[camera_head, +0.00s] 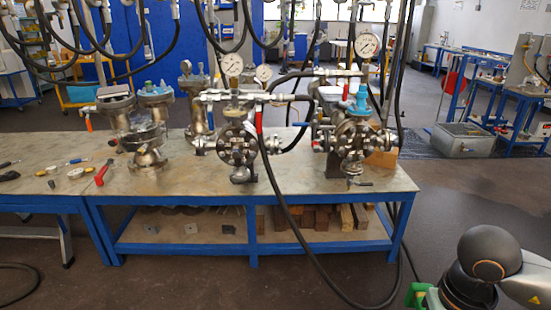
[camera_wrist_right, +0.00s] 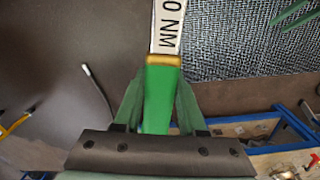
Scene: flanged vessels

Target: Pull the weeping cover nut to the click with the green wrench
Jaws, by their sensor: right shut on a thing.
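In the right wrist view my right gripper (camera_wrist_right: 160,80) is shut on the green handle of the green wrench (camera_wrist_right: 158,105). A brass-coloured collar and a pale shaft marked "0 NM" extend beyond the fingers. The wrench's head is out of frame. In the head view, flanged vessels stand on the bench: a left one (camera_head: 147,150), a middle one (camera_head: 238,145) and a right one (camera_head: 355,135), the last two with gauges on top. The cover nuts are too small to tell apart, and I see no weep. My left gripper is in neither view.
Black hoses hang overhead, and one loops down in front. Floor right of the bench is open, with a metal tub (camera_head: 462,139) behind.

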